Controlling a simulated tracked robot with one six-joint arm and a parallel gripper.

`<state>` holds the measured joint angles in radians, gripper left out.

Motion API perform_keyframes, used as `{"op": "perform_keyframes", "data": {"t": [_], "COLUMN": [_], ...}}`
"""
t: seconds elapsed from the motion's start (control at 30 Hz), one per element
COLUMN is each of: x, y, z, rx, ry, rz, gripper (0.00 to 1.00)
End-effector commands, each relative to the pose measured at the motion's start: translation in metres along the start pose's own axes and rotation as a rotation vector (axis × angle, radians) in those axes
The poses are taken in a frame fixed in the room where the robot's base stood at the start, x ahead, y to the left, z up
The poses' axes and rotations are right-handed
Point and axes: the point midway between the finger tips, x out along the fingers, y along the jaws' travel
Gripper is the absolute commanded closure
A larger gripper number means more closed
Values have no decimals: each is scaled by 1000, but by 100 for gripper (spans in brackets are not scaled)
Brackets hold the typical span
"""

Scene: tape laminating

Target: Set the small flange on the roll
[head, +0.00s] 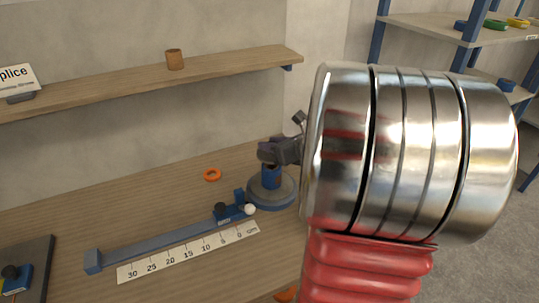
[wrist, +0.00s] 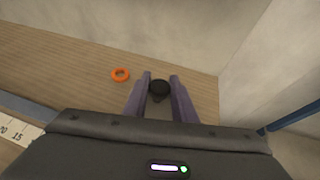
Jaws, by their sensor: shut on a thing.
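My gripper (head: 270,154) is shut on a small dark round piece, which shows between the two fingers in the wrist view (wrist: 159,88). The fingers are directly above a blue upright part (head: 271,178) on a round grey-blue base (head: 285,195) in the head view. I cannot tell whether the dark piece touches that part. An orange ring (head: 212,174) lies flat on the bench to the left of the base, and also shows in the wrist view (wrist: 120,74). I cannot tell for certain which piece is the small flange or the roll.
A blue measuring rail (head: 160,246) with a centimetre scale (head: 190,257) lies in front of the base. Another orange piece (head: 286,295) shows at the bench's front edge. A wall shelf (head: 120,88) holds a brown cylinder (head: 174,60). My arm hides the right side.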

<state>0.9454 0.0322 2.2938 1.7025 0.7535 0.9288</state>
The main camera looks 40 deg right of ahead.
Motion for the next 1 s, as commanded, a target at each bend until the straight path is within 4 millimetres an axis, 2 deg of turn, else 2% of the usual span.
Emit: {"op": "perform_keyframes", "data": {"t": [0.33,0.83,0.87,1.0], "x": [15,18,18,18], "y": [0,1,1,1], "z": [-31,-37,-37,-37], "rx": [3,0,1,0], "ry": [1,0,1,1], "rz": [1,1,1,1], "gripper": [100,100,75,65]}}
